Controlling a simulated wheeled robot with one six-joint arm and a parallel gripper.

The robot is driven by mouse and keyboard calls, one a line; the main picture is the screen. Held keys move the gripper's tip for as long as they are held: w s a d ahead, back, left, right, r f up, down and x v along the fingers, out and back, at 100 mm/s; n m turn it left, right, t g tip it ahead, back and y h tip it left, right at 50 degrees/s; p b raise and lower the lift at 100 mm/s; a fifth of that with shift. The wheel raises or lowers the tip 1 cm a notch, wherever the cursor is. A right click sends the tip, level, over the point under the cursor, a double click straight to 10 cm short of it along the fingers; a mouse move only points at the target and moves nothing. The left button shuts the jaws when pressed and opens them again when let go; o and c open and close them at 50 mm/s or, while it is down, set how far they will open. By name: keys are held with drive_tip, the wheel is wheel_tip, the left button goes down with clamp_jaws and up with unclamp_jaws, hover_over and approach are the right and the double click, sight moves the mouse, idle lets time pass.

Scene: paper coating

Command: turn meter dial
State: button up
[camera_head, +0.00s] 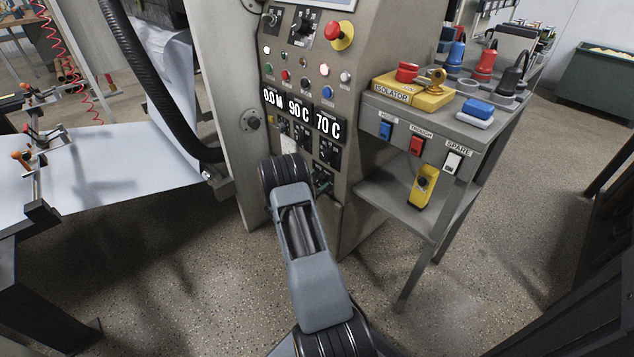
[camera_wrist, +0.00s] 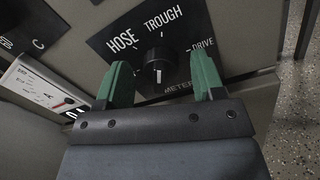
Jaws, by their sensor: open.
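In the wrist view, a round black dial knob (camera_wrist: 158,62) with a white pointer mark sits on a black plate (camera_wrist: 192,28) lettered HOSE, TROUGH, DRIVE and METER. The white mark faces the lower part of the picture, near the METER lettering, which is partly hidden by my gripper. My gripper (camera_wrist: 160,70) is open, with one green finger on each side of the knob. The knob lies between the fingers with a gap on both sides, and I see no contact. In the head view my arm hides most of the gripper.
The control panel (camera_head: 357,60) carries buttons, switches and displays reading 0.0 M, 90 C and 70 C. A white gauge with a red needle (camera_wrist: 42,92) is left of the dial. A grey side cart (camera_head: 405,190) with a yellow isolator box (camera_head: 413,93) stands right of the panel.

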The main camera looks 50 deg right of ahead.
drive_tip(key=a+p, duration=0.3)
drive_tip(key=a, duration=1)
drive_tip(key=shift+w+a+f, duration=0.2)
drive_tip(key=shift+a+f, duration=0.15)
drive_tip(key=shift+f, duration=0.1)
drive_tip(key=shift+r, duration=0.1)
wheel_tip(320, 180, up, 15)
drive_tip(key=s+a+m+g+y+p, duration=0.2)
drive_tip(key=s+m+g+y+p, duration=0.15)
drive_tip(key=p, duration=0.45)
drive_tip(key=s+a+r+m+t+y+p, duration=0.2)
drive_tip(key=a+r+p, duration=0.5)
drive_tip(key=r, duration=0.5)
drive_tip(key=s+a+r+m+t+y+p, duration=0.3)
drive_tip(key=s+a+r+m+y+p, duration=0.2)
drive_tip(key=r, duration=0.7)
drive_tip(key=s+a+r+m+t+y+p, duration=0.2)
drive_tip(key=s+a+r+m+y+p, duration=0.1)
drive_tip(key=s+a+r+y+p, duration=0.3)
drive_tip(key=a+r+y+p, duration=0.2)
drive_tip(key=a+r+p, duration=0.2)
drive_tip(key=a+r, duration=0.2)
drive_tip(key=shift+s+a+r+t+p, duration=0.25)
drive_tip(key=shift+s+r+t+p, duration=0.1)
drive_tip(key=shift+r, duration=0.2)
drive_tip(key=shift+c, duration=0.3)
